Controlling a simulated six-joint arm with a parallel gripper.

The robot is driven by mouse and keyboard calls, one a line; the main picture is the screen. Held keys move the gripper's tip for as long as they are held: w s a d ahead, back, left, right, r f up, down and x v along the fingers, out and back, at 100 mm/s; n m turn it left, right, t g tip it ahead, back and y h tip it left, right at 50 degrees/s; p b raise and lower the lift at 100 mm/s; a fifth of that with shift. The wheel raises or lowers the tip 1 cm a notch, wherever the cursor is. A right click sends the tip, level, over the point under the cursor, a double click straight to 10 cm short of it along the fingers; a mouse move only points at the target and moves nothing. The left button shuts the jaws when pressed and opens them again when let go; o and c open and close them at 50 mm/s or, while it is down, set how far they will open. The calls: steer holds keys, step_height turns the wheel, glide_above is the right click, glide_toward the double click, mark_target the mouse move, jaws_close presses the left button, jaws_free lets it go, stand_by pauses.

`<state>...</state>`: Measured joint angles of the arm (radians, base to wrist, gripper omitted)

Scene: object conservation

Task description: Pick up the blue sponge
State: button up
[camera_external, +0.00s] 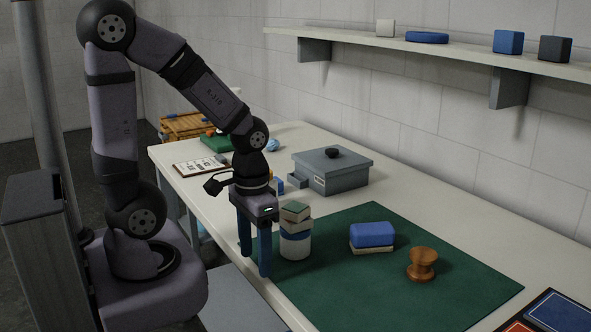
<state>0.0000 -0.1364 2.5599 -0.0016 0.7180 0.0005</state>
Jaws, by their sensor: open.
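The blue sponge (372,234) lies on a pale block or layer (371,249) on the green mat (345,300), right of my gripper. My gripper (254,262) points down at the left edge of the mat, with its two blue fingers apart and nothing seen between them. It stands just left of a white and blue cylinder (295,248) with small blocks (296,212) stacked on top. The gripper is clear of the sponge. I cannot tell whether a finger touches the cylinder.
A brown wooden spool-shaped object (422,264) stands right of the sponge. A grey lidded box (331,171) and a clipboard (202,165) are farther back. A wall shelf (450,56) holds several objects. The front part of the mat is clear.

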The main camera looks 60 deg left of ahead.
steer(key=shift+o, duration=0.5)
steer(key=shift+w+a, duration=0.15)
steer(key=w+a+r+n+g+h+b, duration=0.1)
steer(key=w+a+r+n+g+b, duration=0.35)
steer(key=a+r, duration=0.75)
steer(key=w+a+m+t, duration=0.2)
steer(key=w+a+t, duration=0.1)
steer(key=w, duration=0.4)
steer(key=w+a+m+t, duration=0.3)
steer(key=w+a, duration=0.1)
steer(key=w, duration=0.2)
steer(key=w+a+f+t+p, duration=0.1)
steer(key=a+f+t+p, duration=0.1)
steer(key=a+f, duration=0.35)
steer(key=w+a+f+t+p, duration=0.1)
steer(key=w+a+f+p, duration=0.1)
steer(key=a, duration=0.7)
steer(key=shift+y, duration=0.4)
steer(key=shift+a+p+x, duration=0.2)
steer(key=shift+p+x, duration=1.6)
steer(key=shift+x, duration=1.75)
steer(key=shift+s, duration=0.1)
steer(key=c, duration=1.1)
